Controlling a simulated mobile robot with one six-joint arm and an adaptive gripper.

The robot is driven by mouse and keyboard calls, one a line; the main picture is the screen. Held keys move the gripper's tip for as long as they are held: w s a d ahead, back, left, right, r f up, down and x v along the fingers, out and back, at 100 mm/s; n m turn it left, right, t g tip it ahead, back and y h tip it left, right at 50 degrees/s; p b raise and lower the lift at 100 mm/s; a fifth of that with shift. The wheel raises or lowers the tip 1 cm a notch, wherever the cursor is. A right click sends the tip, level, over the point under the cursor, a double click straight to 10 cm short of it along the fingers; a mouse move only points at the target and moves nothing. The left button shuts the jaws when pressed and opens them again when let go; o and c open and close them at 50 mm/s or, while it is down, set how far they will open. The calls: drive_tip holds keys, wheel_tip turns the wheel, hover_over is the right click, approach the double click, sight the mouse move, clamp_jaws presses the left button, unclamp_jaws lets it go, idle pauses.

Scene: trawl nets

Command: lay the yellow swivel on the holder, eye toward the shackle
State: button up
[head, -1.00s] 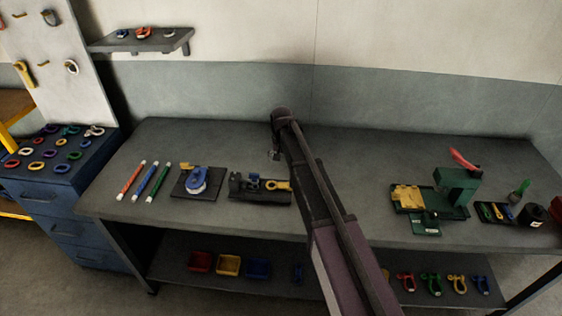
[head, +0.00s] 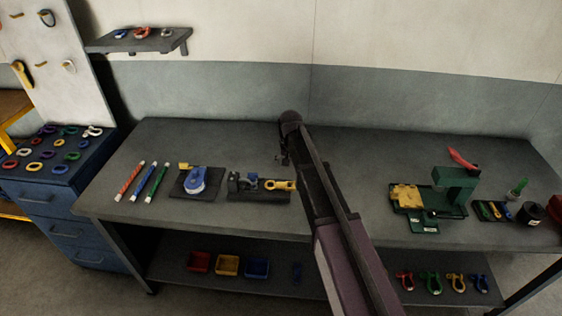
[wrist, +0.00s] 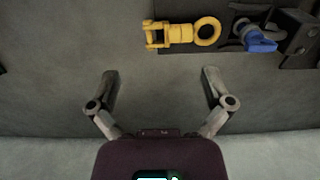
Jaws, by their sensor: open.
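The yellow swivel (wrist: 180,34) lies on one end of the dark holder (wrist: 290,60). In the wrist view its round eye points right, toward a grey shackle with a blue pin (wrist: 258,40), with a small gap between them. Its forked end points left and reaches past the holder's edge. The swivel also shows at the right end of the holder in the head view (head: 280,185). My gripper (wrist: 161,75) is open and empty, its fingers apart from the swivel with bare bench between them. In the head view the gripper is small and dark, above the bench.
A blue rounded item on a dark plate (head: 195,181) and several coloured sticks (head: 143,181) lie left of the holder. A green fixture with a yellow block (head: 407,196) stands to the right. The bench (head: 350,150) behind is clear.

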drive_tip(key=s+d, duration=1.9)
drive_tip(key=s, duration=0.4)
drive_tip(key=shift+s+d, duration=0.25)
drive_tip(key=shift+s, duration=0.05)
wheel_tip(320, 180, down, 2)
drive_tip(key=shift+f+b, duration=0.1)
drive_tip(key=shift+b, duration=1.05)
drive_tip(key=shift+c, duration=0.2)
